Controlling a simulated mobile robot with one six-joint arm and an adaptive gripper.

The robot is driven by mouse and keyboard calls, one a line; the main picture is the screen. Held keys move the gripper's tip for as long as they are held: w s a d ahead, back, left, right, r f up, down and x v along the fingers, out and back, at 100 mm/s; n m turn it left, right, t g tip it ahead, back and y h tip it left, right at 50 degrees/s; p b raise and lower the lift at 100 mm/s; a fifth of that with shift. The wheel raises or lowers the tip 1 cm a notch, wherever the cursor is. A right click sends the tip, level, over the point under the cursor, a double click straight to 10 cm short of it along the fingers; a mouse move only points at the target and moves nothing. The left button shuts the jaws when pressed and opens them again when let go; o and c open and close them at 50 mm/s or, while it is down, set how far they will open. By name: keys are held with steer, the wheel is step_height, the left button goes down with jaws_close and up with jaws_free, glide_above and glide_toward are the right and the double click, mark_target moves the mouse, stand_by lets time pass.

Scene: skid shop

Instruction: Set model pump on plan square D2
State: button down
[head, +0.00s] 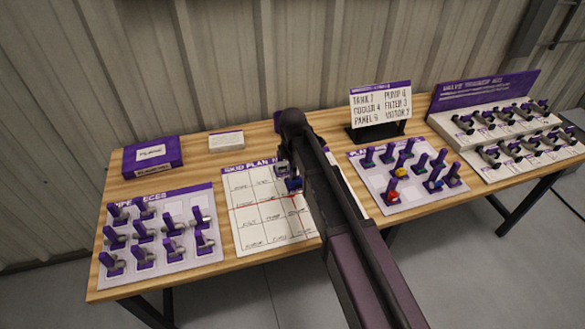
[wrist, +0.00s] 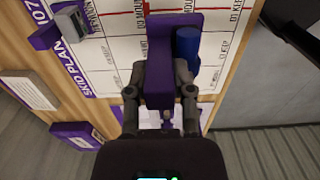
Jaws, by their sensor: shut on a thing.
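My gripper (wrist: 160,92) is shut on a purple model with a blue cylinder (wrist: 187,50) at its side, which I take for the model pump. In the head view the held model (head: 293,185) shows blue just beside my arm. It is over the white skid plan sheet (head: 250,225), a grid of lettered squares with red lines. I cannot tell whether the model touches the sheet. My arm hides the sheet's right part, and the held model and gripper cover its middle in the wrist view. The label D2 is not readable.
A grey and purple piece (wrist: 72,22) stands by the plan's title strip. A pipe-piece board (head: 205,272) lies left and a board of coloured models (head: 385,205) right. A purple box (head: 152,155), a white card (head: 227,141), a sign (head: 380,105) and a valve rack (head: 475,150) line the back and right.

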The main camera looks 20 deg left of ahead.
mark_target(293, 179)
steer(key=shift+f, duration=0.15)
steer(key=shift+f+b, duration=2.65)
steer(key=shift+b, duration=0.1)
steer(key=shift+f, duration=0.2)
steer(key=shift+f+b, duration=1.6)
steer(key=shift+b, duration=0.2)
steer(key=shift+f+b, duration=0.7)
steer(key=shift+c, duration=2)
jaws_free()
steer(key=shift+r+p, duration=0.7)
steer(key=shift+r, duration=0.05)
steer(key=shift+r+p, duration=3.45)
